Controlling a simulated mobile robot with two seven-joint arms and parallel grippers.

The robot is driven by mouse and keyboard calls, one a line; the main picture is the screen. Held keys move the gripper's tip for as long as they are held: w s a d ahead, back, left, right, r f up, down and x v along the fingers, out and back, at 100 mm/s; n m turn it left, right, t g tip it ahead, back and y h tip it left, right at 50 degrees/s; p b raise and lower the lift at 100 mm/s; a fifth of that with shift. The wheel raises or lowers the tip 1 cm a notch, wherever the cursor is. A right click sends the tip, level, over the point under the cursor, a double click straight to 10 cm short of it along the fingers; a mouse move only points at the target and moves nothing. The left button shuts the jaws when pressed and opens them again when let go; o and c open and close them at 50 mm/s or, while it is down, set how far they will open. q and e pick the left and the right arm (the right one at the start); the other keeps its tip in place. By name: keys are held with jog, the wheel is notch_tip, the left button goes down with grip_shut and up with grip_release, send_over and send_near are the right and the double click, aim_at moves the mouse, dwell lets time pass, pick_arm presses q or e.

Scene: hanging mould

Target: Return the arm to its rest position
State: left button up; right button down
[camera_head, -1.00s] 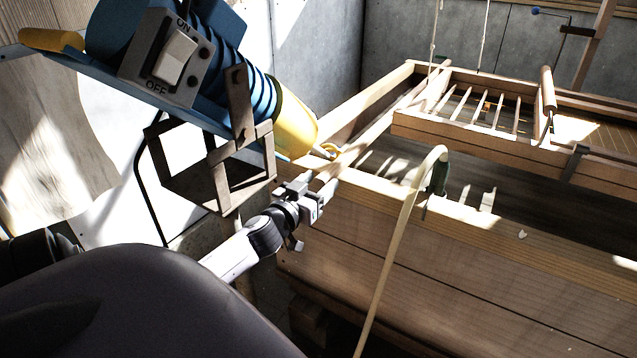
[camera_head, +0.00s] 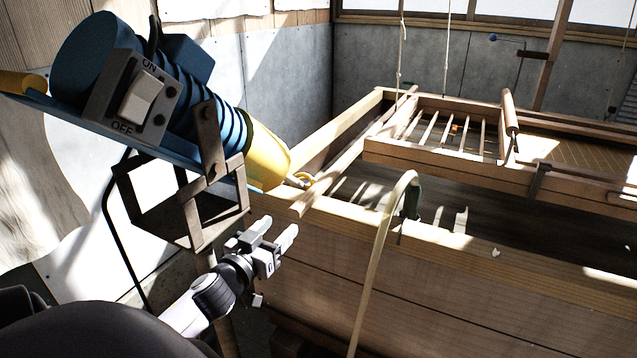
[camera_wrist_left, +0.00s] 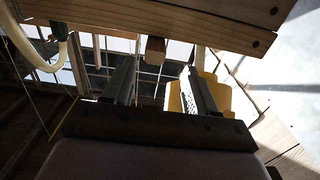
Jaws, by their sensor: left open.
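My left arm comes in from the lower left of the head view. Its gripper (camera_head: 278,235) is open and empty, in front of the near left corner of the wooden vat and below the yellow nose of the blue motor (camera_head: 180,95). In the left wrist view, the two dark fingers (camera_wrist_left: 160,85) stand apart with nothing held between them. The yellow nose (camera_wrist_left: 222,95) shows behind the right finger there. My right gripper is in neither view.
The motor, with an ON/OFF switch (camera_head: 143,97), rests on a metal stand (camera_head: 198,195). The wooden vat (camera_head: 330,280) fills the right side, with a pale hose (camera_head: 376,255) over its edge. A slatted frame (camera_head: 430,150) lies above the vat.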

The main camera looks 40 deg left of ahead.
pick_arm(q)
jog(key=s+d+f+m+g+h+p, duration=0.1)
jog(key=s+d+f+g+h+p, duration=0.1)
jog(key=s+d+f, duration=0.3)
jog(key=s+d+f+m+g+h+p, duration=0.2)
jog(key=s+d+f, duration=0.3)
jog(key=d, duration=0.6)
jog(key=s+d+f+m+g+h+p, duration=0.2)
jog(key=s+d+f, duration=0.3)
jog(key=d, duration=0.4)
jog(key=shift+f+g+h, duration=0.15)
jog(key=shift+g+h, duration=0.15)
jog(key=shift+g, duration=0.2)
